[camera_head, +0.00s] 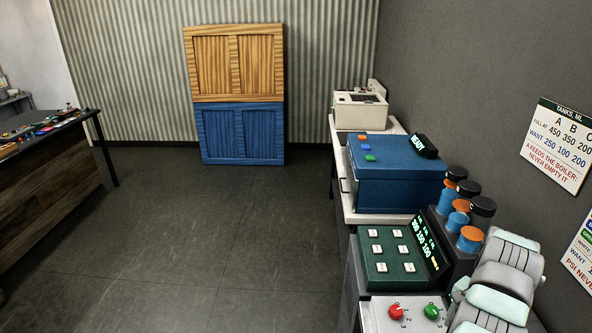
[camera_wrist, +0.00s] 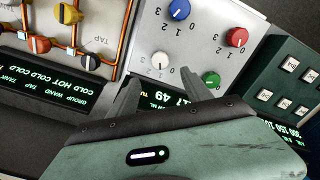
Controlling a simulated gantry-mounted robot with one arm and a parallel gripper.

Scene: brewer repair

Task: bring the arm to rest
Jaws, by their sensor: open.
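My gripper (camera_wrist: 159,72) shows in the wrist view with its two dark fingers apart and nothing between them. It hangs over the lower edge of a grey knob panel (camera_wrist: 205,40), near a white knob (camera_wrist: 160,60) and a green knob (camera_wrist: 211,79). I cannot tell how far the fingertips are from the panel. My arm (camera_head: 505,275), grey and mint green, is folded at the lower right in the head view. The gripper itself is hidden or out of frame there.
A green button box (camera_head: 395,262) and a blue machine (camera_head: 395,183) reading READY stand on the right-hand counter. Capped cylinders (camera_head: 470,238) stand beside my arm. In the wrist view, a panel with orange pipes (camera_wrist: 68,45) lies left. The floor (camera_head: 220,235) is clear.

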